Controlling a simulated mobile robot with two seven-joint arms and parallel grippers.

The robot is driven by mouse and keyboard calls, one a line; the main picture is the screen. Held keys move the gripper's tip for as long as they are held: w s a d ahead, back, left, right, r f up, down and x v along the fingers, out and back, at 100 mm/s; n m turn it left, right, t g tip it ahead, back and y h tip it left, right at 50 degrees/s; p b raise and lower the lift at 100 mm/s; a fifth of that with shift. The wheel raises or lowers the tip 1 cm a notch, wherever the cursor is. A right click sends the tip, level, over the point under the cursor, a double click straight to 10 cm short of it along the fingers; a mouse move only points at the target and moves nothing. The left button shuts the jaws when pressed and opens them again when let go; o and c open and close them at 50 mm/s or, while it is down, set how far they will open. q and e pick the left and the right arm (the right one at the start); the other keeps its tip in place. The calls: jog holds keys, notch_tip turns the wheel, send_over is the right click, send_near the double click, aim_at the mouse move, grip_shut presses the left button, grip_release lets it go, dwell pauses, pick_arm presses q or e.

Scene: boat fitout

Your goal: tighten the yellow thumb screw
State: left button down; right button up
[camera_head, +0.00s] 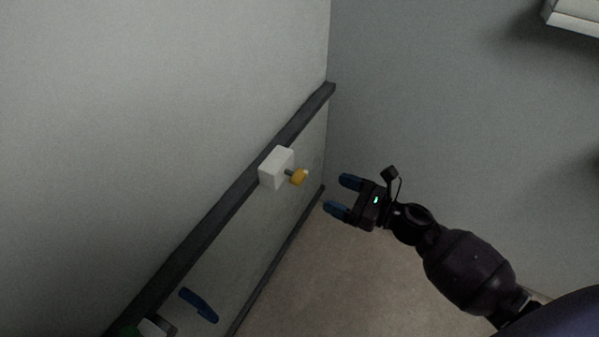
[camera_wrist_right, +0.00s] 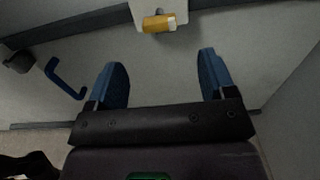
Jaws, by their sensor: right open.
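The yellow thumb screw (camera_head: 299,176) sticks out on a short grey shaft from a white block (camera_head: 276,168) on the dark wall rail. In the right wrist view the yellow thumb screw (camera_wrist_right: 159,23) lies beyond my fingertips, near the top, with the white block (camera_wrist_right: 183,10) behind it. My right gripper (camera_head: 342,196) is open and empty, to the right of the screw and apart from it. Its two blue fingers (camera_wrist_right: 167,80) also show in the right wrist view, spread wide with nothing between them. My left gripper is not in view.
A dark rail (camera_head: 215,215) runs diagonally along the wall. A white fixture (camera_head: 574,16) is at upper right. The floor (camera_head: 350,290) looks clear.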

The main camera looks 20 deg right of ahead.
aim_at(304, 179)
jog(key=x, duration=0.8)
jog(key=shift+w+a+r, duration=0.1)
jog(key=shift+w+a, duration=0.15)
jog(key=shift+a, duration=0.05)
jog(key=shift+x, duration=0.8)
jog(key=c, duration=0.9)
jog(key=shift+c, duration=0.2)
